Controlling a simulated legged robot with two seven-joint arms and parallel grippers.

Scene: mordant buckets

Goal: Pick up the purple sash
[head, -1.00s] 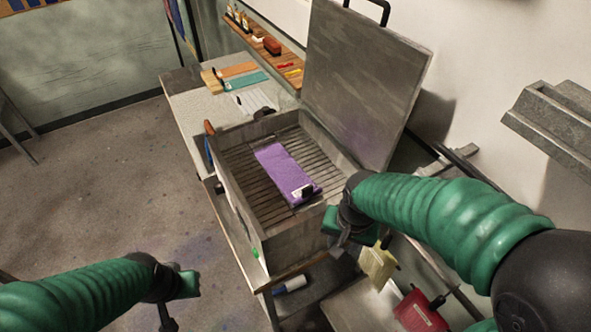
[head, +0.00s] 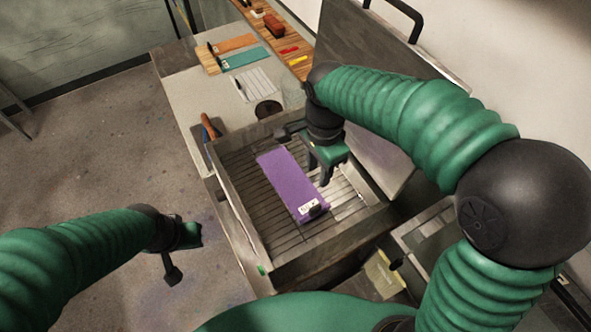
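The purple sash (head: 287,178) lies folded flat on the slatted floor of an open grey box (head: 243,233). A small white label with a dark clip (head: 312,208) sits at its near end. My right gripper (head: 324,178) is over the box, just right of the sash, with its fingers pointing down. I cannot tell whether it touches the sash, and its finger gap is not clear. My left gripper (head: 185,258) hangs low at the left, over the floor and away from the box. Its finger gap is not clear either.
The box's raised lid (head: 345,40) stands behind my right arm. The bench behind holds a teal strip (head: 245,58), an orange strip (head: 236,42) and a white sheet (head: 256,86). A yellow tag (head: 383,274) hangs near the box's front right.

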